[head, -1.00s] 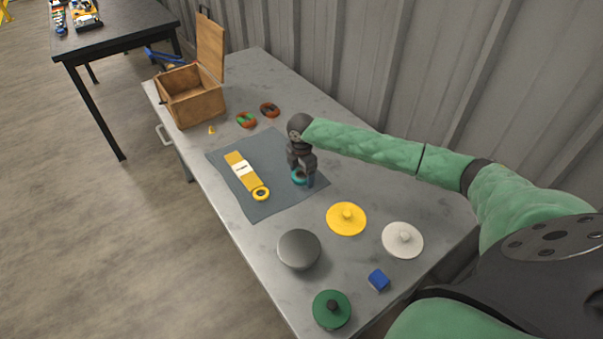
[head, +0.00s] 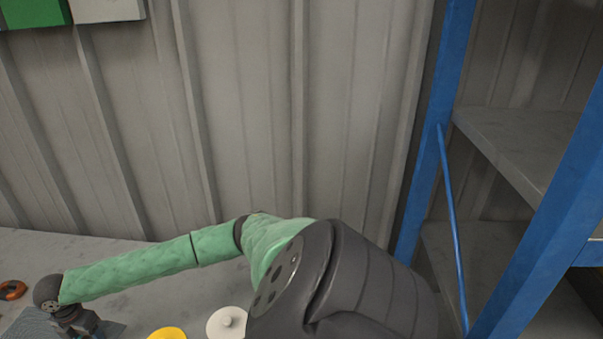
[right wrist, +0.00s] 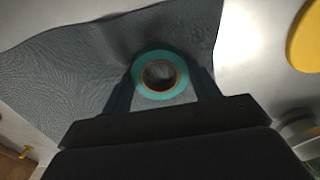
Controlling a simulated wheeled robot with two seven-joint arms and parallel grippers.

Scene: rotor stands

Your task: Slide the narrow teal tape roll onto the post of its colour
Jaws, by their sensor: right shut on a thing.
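The teal tape roll (right wrist: 160,94) is a ring with a brown core, between the fingers of my right gripper (right wrist: 160,85) in the right wrist view. The gripper is shut on it, over the dark mat. In the head view my right gripper (head: 78,330) is at the lower left, cut by the bottom edge, and the roll cannot be made out there. No teal post shows in the current views. My left gripper is not in view.
A white disc stand (head: 227,324) with a short knob and a yellow disc (head: 167,333) are on the table right of the gripper. An orange ring (head: 12,290) lies at far left. The dark mat (right wrist: 60,75) is below. A blue-framed shelf (head: 440,150) stands right.

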